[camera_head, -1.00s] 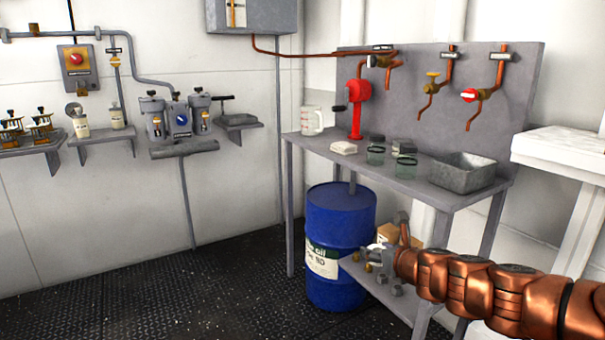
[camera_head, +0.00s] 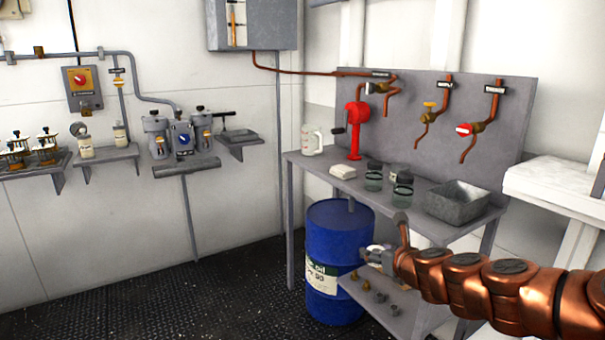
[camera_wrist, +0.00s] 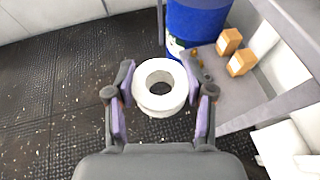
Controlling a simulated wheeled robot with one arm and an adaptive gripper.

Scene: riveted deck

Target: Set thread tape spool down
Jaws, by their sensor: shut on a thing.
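The thread tape spool (camera_wrist: 176,101) is a white ring with a round hole, seen between my gripper's purple-padded fingers in the wrist view. My gripper (camera_wrist: 160,112) is shut on it and holds it above the dark deck. The spool cannot be made out clearly there.
The blue oil drum (camera_head: 330,236) stands under the bench (camera_head: 408,192). The deck (camera_head: 225,305) at left is clear.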

